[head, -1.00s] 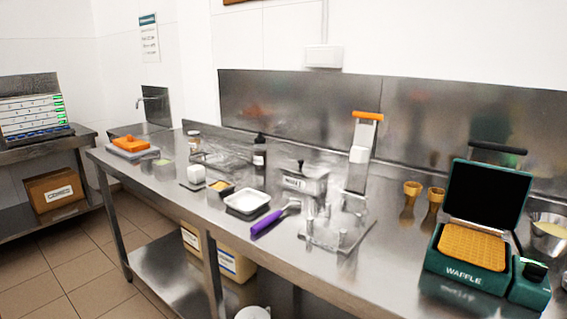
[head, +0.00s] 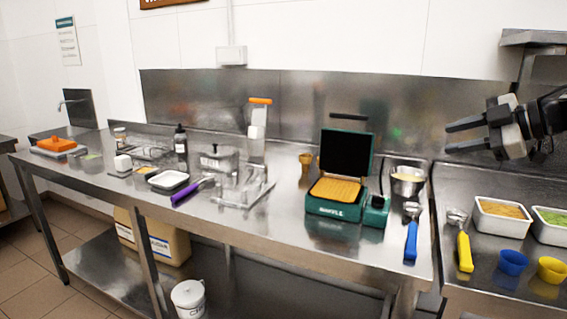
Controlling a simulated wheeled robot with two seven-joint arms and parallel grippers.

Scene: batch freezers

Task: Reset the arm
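My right gripper (head: 464,136) shows at the right of the head view, its arm coming in from the right edge. Its two dark fingers point left and stand apart with nothing between them. It is in the air in front of the steel backsplash, above the right-hand counter and clear of everything on it. My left gripper and arm are out of view.
A long steel counter (head: 250,222) holds an open green waffle maker (head: 338,210), a blue-handled scoop (head: 411,240), a purple-handled scoop (head: 186,193) and a metal bowl (head: 408,182). The right counter holds a yellow-handled scoop (head: 465,252), topping trays (head: 502,218) and blue (head: 512,263) and yellow (head: 551,270) cups.

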